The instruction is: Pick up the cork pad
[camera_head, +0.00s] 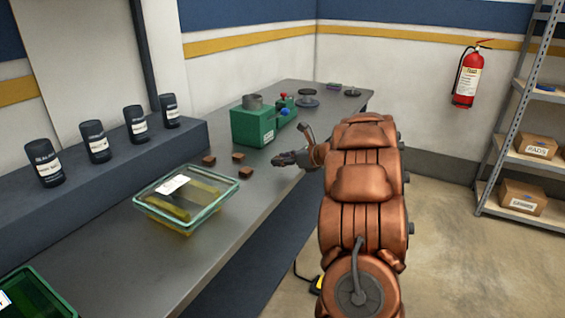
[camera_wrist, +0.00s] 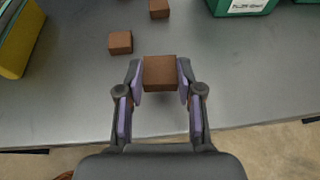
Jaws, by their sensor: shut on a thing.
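The cork pad (camera_wrist: 160,73) is a small brown block with a square top. In the wrist view it sits between the tips of my gripper (camera_wrist: 161,82), with one finger pad against each side. The fingers are shut on it. I cannot tell whether its underside touches the table. In the head view my gripper (camera_head: 284,158) is low over the table near its front edge, with its fingers pointing left, and the held pad cannot be made out there.
Three loose brown blocks lie nearby, including one in front (camera_head: 246,172). A glass container (camera_head: 187,198) stands nearer, left of my arm. A green machine (camera_head: 254,125) stands beyond the blocks. Dark bottles (camera_head: 96,142) line the raised ledge. The grey table (camera_head: 225,222) is clear along its front edge.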

